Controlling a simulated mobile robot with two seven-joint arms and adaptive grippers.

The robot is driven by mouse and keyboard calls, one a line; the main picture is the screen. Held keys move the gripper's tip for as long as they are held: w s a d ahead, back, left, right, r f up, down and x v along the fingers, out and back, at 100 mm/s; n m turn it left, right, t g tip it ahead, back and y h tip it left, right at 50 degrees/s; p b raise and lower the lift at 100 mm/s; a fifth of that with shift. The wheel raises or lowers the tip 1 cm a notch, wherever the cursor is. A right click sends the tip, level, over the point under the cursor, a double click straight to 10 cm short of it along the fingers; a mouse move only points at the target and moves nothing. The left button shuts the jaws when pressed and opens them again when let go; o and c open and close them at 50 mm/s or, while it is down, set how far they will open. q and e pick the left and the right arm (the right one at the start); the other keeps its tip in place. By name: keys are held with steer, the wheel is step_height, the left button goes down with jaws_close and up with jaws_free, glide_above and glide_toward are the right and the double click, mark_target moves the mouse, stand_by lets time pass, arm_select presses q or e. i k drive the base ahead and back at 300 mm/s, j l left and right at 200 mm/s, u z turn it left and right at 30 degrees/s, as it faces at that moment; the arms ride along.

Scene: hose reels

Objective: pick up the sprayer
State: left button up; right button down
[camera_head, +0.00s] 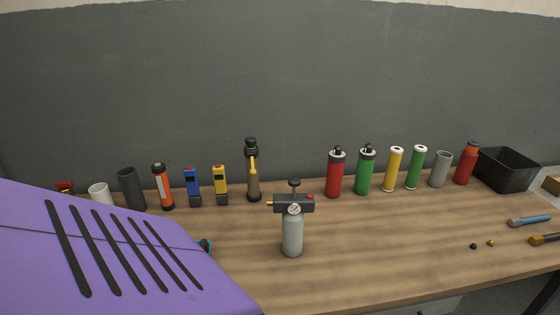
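A sprayer-like grey bottle (292,235) stands upright near the middle of the table. It has a dark head with a round gauge, a knob on top, a yellow nozzle at left and a red button at right. Behind it to the left stands a brownish bottle (254,184) with a dark green-black top and a yellow part on its front; I cannot tell whether it is also a sprayer. Nothing touches the grey bottle. Neither of my grippers shows in the head view.
A purple slotted surface (130,270) blocks the lower left. Along the back of the wooden table (390,250) stand a blue tool (192,187), a yellow tool (221,185), a red bottle (335,176) and a green bottle (365,173). A black bin (506,172) is at right.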

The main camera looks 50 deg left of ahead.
mark_target(293, 211)
steer(key=u, duration=1.55)
steer(key=i+l+z, duration=0.25)
steer(key=l+z, duration=0.5)
steer(key=i+l+z, duration=0.1)
steer(key=l+z, duration=0.2)
steer(key=j+u, duration=0.4)
steer(key=i+j, duration=0.05)
